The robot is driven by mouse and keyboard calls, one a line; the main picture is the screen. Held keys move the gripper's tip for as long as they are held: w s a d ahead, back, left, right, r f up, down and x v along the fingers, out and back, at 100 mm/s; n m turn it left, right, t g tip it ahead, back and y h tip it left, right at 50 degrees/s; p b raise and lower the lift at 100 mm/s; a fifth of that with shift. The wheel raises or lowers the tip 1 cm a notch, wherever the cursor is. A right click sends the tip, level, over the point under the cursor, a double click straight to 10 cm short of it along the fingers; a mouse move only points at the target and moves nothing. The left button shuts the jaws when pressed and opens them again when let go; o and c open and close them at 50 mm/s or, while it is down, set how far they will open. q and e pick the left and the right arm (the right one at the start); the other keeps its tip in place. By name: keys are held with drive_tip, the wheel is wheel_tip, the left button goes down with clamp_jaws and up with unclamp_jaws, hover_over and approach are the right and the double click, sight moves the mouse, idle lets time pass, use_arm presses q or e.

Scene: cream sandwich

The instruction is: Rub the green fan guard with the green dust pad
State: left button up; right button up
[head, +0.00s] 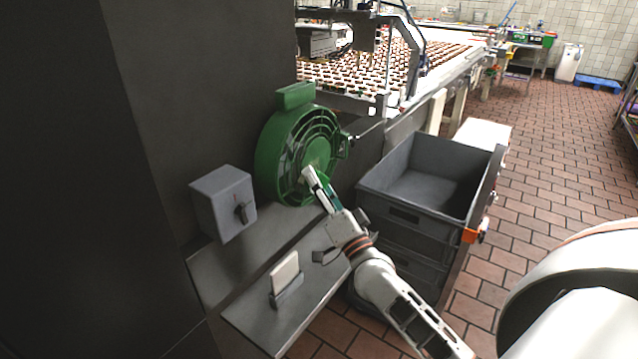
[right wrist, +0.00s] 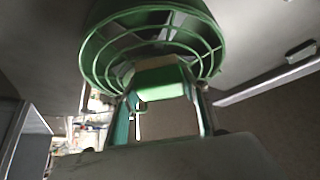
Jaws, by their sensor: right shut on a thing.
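The green fan guard (head: 315,146) is a round cage of concentric rings on a green fan housing, set against the dark wall. In the right wrist view the guard (right wrist: 98,52) fills the top middle. My right gripper (head: 318,187) is at the guard's lower front and is shut on the green dust pad. The pad (right wrist: 160,82) shows between the two fingers, in front of the guard's lower rings. In the head view the pad is mostly hidden by the gripper. I cannot tell whether pad and guard touch. My left gripper is not in view.
A grey switch box (head: 215,202) with a black knob is left of the fan. A white slab (head: 285,272) stands in a holder on the metal shelf (head: 250,315). Grey crates (head: 400,222) stand right of my right gripper. A conveyor with biscuits (head: 375,70) lies behind.

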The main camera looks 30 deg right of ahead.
sight(330, 179)
drive_tip(key=shift+w+d, duration=0.25)
drive_tip(key=shift+d, duration=0.35)
drive_tip(key=shift+w+d, duration=0.2)
drive_tip(key=shift+d, duration=0.45)
drive_tip(key=shift+w+d, duration=0.25)
drive_tip(key=shift+d, duration=0.35)
drive_tip(key=shift+s+a+r+p, duration=0.1)
drive_tip(key=shift+s+a+p, duration=0.05)
drive_tip(key=shift+a+p, duration=0.5)
drive_tip(key=shift+s+a+p, duration=0.2)
drive_tip(key=shift+a+p, duration=0.05)
drive_tip(key=shift+a, duration=0.3)
drive_tip(key=shift+s+a+p, duration=0.2)
drive_tip(key=shift+a, duration=0.6)
drive_tip(key=shift+s, duration=0.1)
drive_tip(key=shift+s+d+f, duration=0.1)
drive_tip(key=shift+s+f, duration=0.1)
drive_tip(key=shift+s, duration=0.2)
drive_tip(key=shift+s+d+r, duration=0.1)
drive_tip(key=shift+s+d, duration=0.25)
drive_tip(key=shift+s, duration=0.4)
drive_tip(key=shift+s+d+f, duration=0.1)
drive_tip(key=shift+s+d, duration=0.25)
drive_tip(key=shift+s, duration=0.4)
drive_tip(key=shift+s+d+r, duration=0.1)
drive_tip(key=shift+s+d, duration=0.25)
drive_tip(key=shift+s, duration=0.4)
